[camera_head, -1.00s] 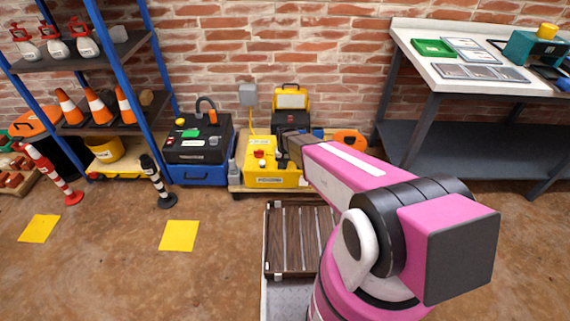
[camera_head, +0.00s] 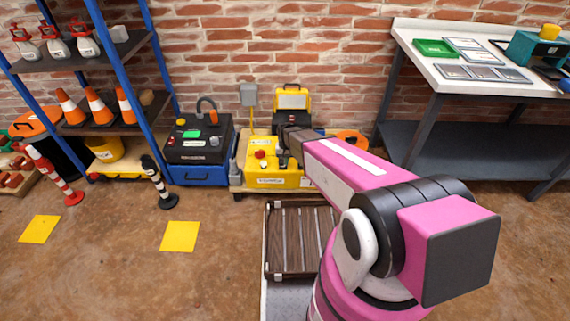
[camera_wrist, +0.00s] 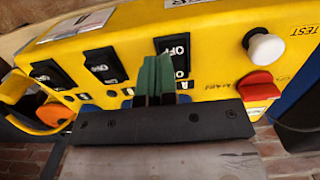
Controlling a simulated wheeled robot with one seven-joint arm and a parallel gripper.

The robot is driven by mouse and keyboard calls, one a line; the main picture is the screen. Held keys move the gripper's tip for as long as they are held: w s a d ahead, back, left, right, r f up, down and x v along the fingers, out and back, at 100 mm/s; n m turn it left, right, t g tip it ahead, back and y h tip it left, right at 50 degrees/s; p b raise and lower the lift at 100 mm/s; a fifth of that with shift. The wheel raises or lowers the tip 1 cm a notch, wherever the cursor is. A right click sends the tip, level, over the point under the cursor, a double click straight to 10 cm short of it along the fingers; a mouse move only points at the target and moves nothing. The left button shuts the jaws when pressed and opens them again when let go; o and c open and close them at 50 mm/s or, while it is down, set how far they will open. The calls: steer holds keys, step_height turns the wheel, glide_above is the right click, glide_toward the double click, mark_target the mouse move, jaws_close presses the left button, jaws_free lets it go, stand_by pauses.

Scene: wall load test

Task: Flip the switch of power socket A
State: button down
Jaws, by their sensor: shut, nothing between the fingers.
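A yellow power box (camera_head: 270,181) stands by the wall in the head view and fills the upper wrist view (camera_wrist: 215,25). Three black rocker switches with white OFF lettering sit in a row on it: a left one (camera_wrist: 50,75), a middle one (camera_wrist: 105,65) and a right one (camera_wrist: 172,45). Small labels near them are partly hidden, and I cannot tell which marks socket A. My gripper (camera_wrist: 153,75) is shut and empty, its green fingertips at the lower edge of the right switch. Whether they touch it is unclear. In the head view my gripper (camera_head: 283,158) is over the box.
A white knob (camera_wrist: 265,47) and a red knob (camera_wrist: 258,86) are right of the switches. An orange part (camera_wrist: 53,113) is at lower left. A black-and-blue case (camera_head: 198,150) stands left of the box, and a workbench (camera_head: 450,85) at right.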

steer(key=s+r, duration=0.3)
steer(key=r, duration=0.8)
steer(key=s+d+r, duration=1.3)
steer(key=d, duration=0.3)
steer(key=shift+s+t, duration=0.3)
steer(key=shift+t, duration=0.1)
